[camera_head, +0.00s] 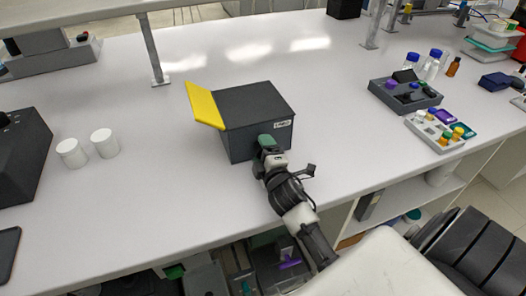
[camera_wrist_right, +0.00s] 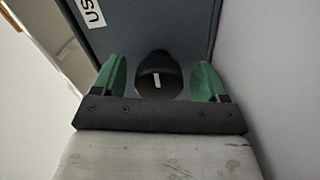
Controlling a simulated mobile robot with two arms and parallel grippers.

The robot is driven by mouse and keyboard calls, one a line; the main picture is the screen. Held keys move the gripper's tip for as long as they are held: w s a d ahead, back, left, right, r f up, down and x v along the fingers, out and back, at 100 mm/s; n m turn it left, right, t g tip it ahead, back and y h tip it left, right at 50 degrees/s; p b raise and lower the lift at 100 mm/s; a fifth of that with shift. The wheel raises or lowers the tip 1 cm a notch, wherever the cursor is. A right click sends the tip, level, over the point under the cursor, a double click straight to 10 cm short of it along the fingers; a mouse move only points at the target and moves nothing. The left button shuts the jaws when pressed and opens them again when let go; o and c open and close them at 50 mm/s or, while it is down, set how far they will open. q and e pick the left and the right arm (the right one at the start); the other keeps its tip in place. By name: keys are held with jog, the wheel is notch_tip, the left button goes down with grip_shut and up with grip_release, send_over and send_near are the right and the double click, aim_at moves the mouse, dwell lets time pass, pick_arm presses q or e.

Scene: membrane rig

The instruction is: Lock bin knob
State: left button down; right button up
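The bin (camera_head: 255,110) is a dark grey box on the white bench, with a yellow flap (camera_head: 204,104) standing out at its upper left. In the right wrist view its front face (camera_wrist_right: 150,28) carries a white label and a round black knob (camera_wrist_right: 159,76) with a white mark that looks roughly upright. My right gripper (camera_head: 266,143) is at the bin's front face. In the right wrist view its green fingers (camera_wrist_right: 160,80) are apart, one on each side of the knob, with gaps visible. The knob is hidden behind the gripper in the head view. My left gripper is not in view.
Two white cylinders (camera_head: 88,148) stand left of the bin, beside a black device (camera_head: 22,155). A grey tray (camera_head: 405,93) and a rack of small bottles (camera_head: 440,132) stand on the right. Shelf posts rise behind. The bench around the bin is clear.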

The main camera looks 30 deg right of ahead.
jog(key=b+v, duration=0.1)
jog(key=v, duration=0.8)
jog(key=shift+s+f+b, duration=0.1)
jog(key=shift+s+b, duration=0.05)
jog(key=shift+b, duration=0.2)
jog(key=shift+v, duration=0.75)
